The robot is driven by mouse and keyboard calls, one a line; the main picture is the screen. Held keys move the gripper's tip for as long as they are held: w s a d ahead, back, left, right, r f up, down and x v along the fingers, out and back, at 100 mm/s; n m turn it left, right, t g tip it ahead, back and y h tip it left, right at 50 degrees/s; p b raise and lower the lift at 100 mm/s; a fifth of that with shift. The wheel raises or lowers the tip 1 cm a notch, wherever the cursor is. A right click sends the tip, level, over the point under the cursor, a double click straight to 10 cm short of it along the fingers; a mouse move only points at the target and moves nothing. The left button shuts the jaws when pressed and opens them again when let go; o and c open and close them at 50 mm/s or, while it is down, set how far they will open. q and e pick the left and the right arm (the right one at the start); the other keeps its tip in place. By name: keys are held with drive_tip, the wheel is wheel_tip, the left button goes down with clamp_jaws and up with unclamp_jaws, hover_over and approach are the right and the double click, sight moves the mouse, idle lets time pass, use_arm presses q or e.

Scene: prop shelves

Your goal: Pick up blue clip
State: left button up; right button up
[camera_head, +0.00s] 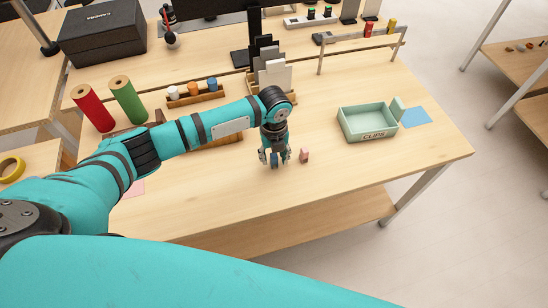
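My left gripper (274,158) points down at the table (345,178), just left of a small pink clip (304,156). Its fingers look spread apart. A small bluish-grey shape shows between and behind the fingers; I cannot tell whether it is the blue clip or part of the gripper. No blue clip shows clearly elsewhere. A pale green box (366,136) labelled CLIPS stands open to the right of the gripper. My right gripper is not in view.
A blue sheet (416,117) lies by the box. Red (93,107) and green (129,99) rolls stand at the left. A wooden card rack (254,84) stands behind my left arm. The table front is mostly clear.

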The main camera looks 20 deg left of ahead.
use_arm(q)
clamp_jaws()
drive_tip(key=shift+r, duration=0.1)
